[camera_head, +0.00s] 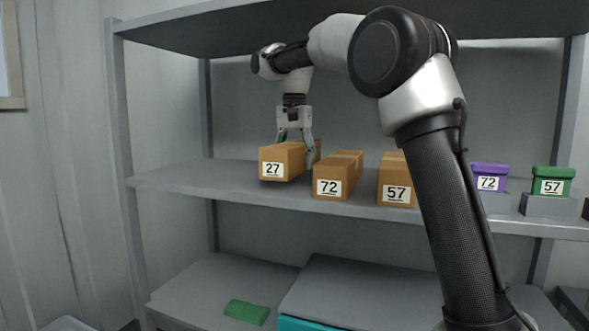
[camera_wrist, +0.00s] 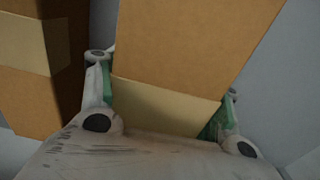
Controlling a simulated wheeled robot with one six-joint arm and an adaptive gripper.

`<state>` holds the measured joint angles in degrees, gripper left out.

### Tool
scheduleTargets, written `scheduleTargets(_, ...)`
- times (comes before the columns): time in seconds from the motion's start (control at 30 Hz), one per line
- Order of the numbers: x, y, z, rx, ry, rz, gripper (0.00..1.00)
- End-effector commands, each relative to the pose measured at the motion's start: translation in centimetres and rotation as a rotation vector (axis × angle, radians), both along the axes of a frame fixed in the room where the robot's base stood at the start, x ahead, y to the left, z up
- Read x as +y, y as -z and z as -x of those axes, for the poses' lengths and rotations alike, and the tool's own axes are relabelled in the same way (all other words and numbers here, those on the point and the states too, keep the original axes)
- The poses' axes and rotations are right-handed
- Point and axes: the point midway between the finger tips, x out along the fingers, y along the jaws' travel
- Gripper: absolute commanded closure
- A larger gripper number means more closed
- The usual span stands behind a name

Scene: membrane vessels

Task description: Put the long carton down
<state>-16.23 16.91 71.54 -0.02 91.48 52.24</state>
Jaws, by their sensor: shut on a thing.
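The long carton is brown with a "27" label (camera_head: 273,168) and is at the left of the middle shelf in the head view. My gripper (camera_head: 294,146) is above it with its fingers down its two sides, shut on it. In the wrist view the carton (camera_wrist: 195,45) and its pale tape band fill the space between the fingers of my gripper (camera_wrist: 165,105). The carton looks slightly tilted in the head view. I cannot tell whether its underside touches the shelf (camera_head: 230,188).
A carton labelled 72 (camera_head: 335,181) stands close to the right, and one labelled 57 (camera_head: 396,189) beyond it. A purple box (camera_head: 489,171) and a green box (camera_head: 552,174) sit farther right. Shelf left of carton 27 is clear. A green item (camera_head: 246,312) lies below.

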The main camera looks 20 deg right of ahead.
Motion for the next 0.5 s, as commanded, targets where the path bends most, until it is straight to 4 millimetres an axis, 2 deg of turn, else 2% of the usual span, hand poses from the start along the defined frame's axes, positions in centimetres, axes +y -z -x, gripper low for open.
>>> scheduleTargets(0.1,0.0,1.8,0.1,0.003,0.000,0.000,0.70)
scheduleTargets(0.17,0.0,2.2,0.1,0.001,0.000,0.000,0.70)
scheduleTargets(0.5,0.1,2.6,0.1,0.001,0.000,0.000,0.70)
